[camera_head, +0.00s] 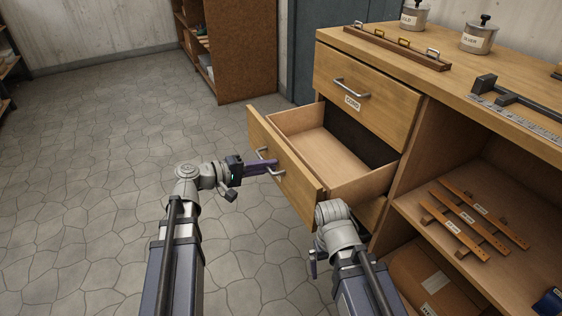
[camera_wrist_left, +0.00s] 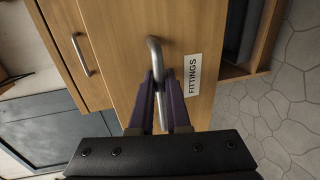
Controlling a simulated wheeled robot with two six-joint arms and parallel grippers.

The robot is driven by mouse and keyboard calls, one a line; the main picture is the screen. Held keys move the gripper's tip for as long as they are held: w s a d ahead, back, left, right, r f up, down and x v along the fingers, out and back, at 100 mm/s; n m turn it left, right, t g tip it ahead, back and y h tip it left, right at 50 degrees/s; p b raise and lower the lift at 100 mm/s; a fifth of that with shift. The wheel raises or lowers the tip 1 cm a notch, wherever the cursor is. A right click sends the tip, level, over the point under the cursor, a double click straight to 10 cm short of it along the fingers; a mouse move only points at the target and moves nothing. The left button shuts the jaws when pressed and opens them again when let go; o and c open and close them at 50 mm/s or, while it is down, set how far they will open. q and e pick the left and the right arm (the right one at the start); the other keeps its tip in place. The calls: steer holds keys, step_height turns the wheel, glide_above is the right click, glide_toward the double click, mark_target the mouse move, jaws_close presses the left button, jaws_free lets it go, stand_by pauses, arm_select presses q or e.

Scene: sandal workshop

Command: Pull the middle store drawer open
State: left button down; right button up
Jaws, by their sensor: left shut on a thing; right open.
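The middle store drawer (camera_head: 308,147) stands well out of the wooden cabinet, and its inside looks empty. Its front carries a metal bar handle (camera_head: 264,157). In the left wrist view the drawer front (camera_wrist_left: 125,40) bears a FITTINGS label (camera_wrist_left: 193,75) beside the handle (camera_wrist_left: 153,50). My left gripper (camera_head: 262,167) is in front of the drawer, its purple fingers shut on the handle; the fingers also show in the left wrist view (camera_wrist_left: 159,105). My right arm stands at the near corner of the drawer; its gripper fingers are hidden.
The upper drawer (camera_head: 375,105), labelled CORD, is shut. Wooden strips (camera_head: 465,215) lie on the open shelf to the right. The stone floor (camera_head: 110,130) at left is clear.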

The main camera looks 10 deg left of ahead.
arm_select(q)
steer(key=shift+s+a, duration=0.25)
steer(key=shift+a, duration=0.1)
steer(key=c, duration=1.2)
jaws_free()
steer(key=shift+o, duration=0.2)
steer(key=p+v, duration=0.1)
steer(key=v, duration=0.6)
steer(key=shift+s+a+p, duration=0.25)
steer(key=shift+a+p, duration=0.05)
steer(key=shift+a, duration=0.05)
